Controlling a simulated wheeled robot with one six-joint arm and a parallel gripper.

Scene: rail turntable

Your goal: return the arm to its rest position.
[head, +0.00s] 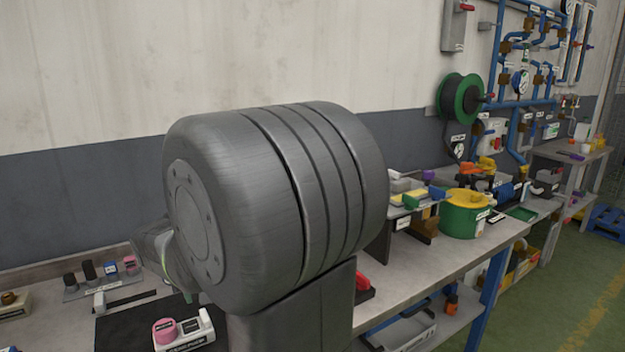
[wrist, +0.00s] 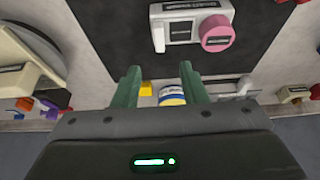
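My arm fills the middle of the head view as a large dark grey rounded link. It hides much of the bench behind it. The wrist end shows only partly at the link's left side, above the bench. In the wrist view my gripper (wrist: 160,86) has two green fingers spread apart, with a gap between them. A small round white, blue and yellow thing (wrist: 172,96) shows in line with the gap, nearer the right finger. It looks to be beyond the fingers, not gripped. The fingers point down toward the bench with its black mat (wrist: 125,30).
A pale box with a pink knob (head: 163,331) sits on the black mat; it also shows in the wrist view (wrist: 215,33). A rack of small knobs (head: 105,281) stands behind. A yellow-green drum (head: 465,213) and small parts crowd the bench at right. Open floor (head: 575,290) lies right.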

